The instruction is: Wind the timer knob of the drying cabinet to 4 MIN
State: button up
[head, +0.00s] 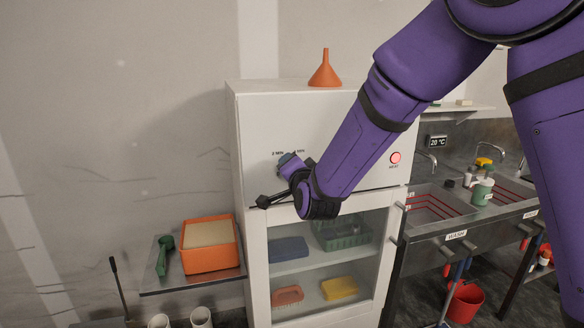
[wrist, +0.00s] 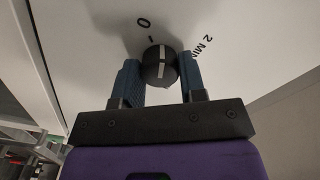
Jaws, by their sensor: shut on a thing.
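The drying cabinet (head: 330,120) is white, with its timer knob on the upper front panel. In the wrist view the knob (wrist: 159,66) is dark and round with a white line. My gripper (wrist: 160,80) has its two blue fingers on either side of the knob, shut on it. The white line points up in that view, close to the 0 tick and short of the 2 MIN mark (wrist: 205,42). The 4 MIN mark cannot be made out there.
A lit red HEAT button (head: 395,158) is right of the dial. The glass door (head: 300,266) below is shut, with trays inside. An orange funnel (head: 325,70) stands on top. An orange box (head: 211,260) sits on a left shelf; sinks (head: 440,205) are at right.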

jog(key=m, duration=2.7)
jog(key=o, duration=0.9)
jog(key=shift+o, duration=0.2)
